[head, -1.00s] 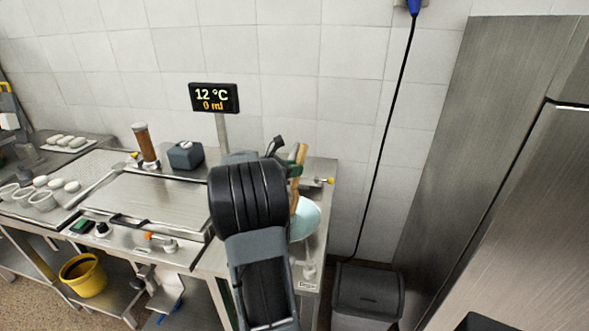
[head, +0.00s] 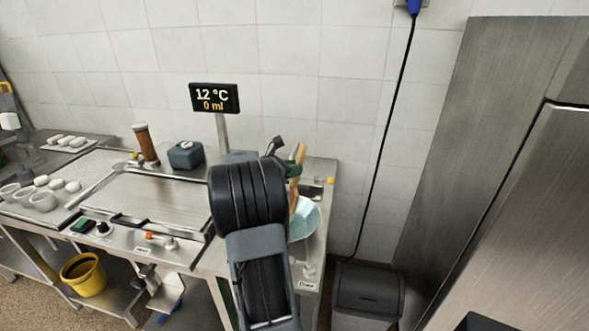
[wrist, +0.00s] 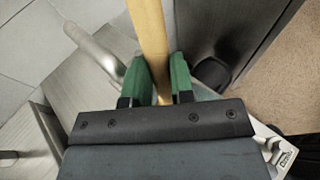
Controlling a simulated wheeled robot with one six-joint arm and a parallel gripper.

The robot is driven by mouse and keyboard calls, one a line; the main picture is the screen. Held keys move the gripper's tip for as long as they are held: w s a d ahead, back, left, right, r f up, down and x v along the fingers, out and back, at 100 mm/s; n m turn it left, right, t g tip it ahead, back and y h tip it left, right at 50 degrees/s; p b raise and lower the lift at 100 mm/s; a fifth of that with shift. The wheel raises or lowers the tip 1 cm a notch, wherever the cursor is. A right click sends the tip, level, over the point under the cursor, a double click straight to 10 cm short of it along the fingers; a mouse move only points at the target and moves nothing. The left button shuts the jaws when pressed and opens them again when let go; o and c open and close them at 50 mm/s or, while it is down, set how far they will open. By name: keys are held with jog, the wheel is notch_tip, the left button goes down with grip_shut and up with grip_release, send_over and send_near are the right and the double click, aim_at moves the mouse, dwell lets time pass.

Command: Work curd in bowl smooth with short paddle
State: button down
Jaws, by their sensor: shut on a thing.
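My gripper (wrist: 162,82) has green fingers, shut on the wooden handle of the short paddle (wrist: 148,35). In the head view the paddle (head: 299,160) stands nearly upright, leaning slightly, above or in the bowl. The pale blue bowl (head: 306,218) is at the right end of the steel counter, partly hidden by my arm. The paddle's lower end and the curd cannot be made out. In the wrist view my gripper body hides most of the bowl.
A display (head: 214,98) reading 12 °C and 0 ml stands behind my arm. A steel pan (head: 150,200) is left of my arm. A grey bin (head: 367,295) stands right of the counter, and a tall steel cabinet (head: 450,130) is farther right.

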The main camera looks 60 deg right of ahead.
jog(key=shift+s+a+f, duration=0.15)
jog(key=shift+s+f, duration=0.05)
jog(key=shift+f, duration=0.05)
jog(key=shift+s+a+r, duration=0.1)
jog(key=shift+s+a, duration=0.05)
jog(key=shift+s, duration=0.15)
jog(key=shift+w, duration=0.1)
jog(key=shift+w, duration=0.1)
jog(key=shift+w+d+r+p, duration=0.2)
jog(key=shift+w+d+p, duration=0.15)
jog(key=shift+w+p, duration=0.15)
jog(key=shift+s, duration=0.1)
jog(key=shift+s+a+r, duration=0.1)
jog(key=shift+s+a, duration=0.1)
jog(key=shift+s, duration=0.25)
